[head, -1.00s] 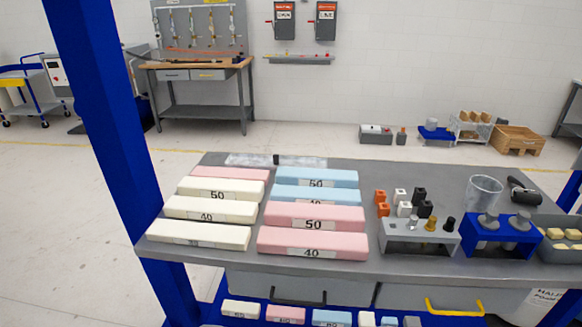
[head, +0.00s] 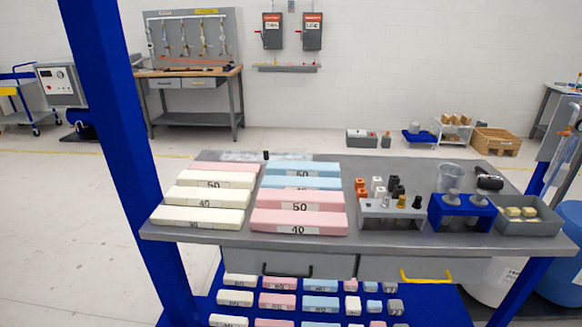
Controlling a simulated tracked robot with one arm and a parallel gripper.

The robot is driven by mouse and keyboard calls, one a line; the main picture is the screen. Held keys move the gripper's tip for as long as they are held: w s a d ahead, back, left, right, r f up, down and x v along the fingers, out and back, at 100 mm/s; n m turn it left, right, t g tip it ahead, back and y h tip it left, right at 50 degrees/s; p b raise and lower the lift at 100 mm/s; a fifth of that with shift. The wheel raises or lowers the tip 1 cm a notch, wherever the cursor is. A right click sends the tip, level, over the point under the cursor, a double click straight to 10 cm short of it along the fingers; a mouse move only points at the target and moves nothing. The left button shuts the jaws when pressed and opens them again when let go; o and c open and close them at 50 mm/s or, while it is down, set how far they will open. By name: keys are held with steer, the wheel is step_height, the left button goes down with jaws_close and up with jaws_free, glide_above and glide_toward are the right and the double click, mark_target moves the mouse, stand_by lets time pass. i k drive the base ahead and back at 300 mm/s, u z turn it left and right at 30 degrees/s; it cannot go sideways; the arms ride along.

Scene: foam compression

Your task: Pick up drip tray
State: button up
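I cannot tell for sure which thing is the drip tray. A shallow grey tray (head: 527,229) holding a few cream blocks sits at the right end of the grey worktable. A flat, pale, see-through item (head: 239,155) lies at the table's back edge, partly behind the foam blocks; its shape is unclear. My gripper is not in view, and nothing is seen being held.
White, pink and blue foam blocks (head: 299,222) fill the table's left half. A grey rack (head: 390,215), blue rack (head: 462,213) and clear cup (head: 449,176) stand right. Blue post (head: 110,130) rises at left; more foam lies on the blue lower shelf (head: 430,305).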

mark_target(261, 158)
steer(key=k, duration=0.5)
steer(key=u, duration=0.3)
steer(key=i, duration=3.5)
steer(key=z, duration=0.45)
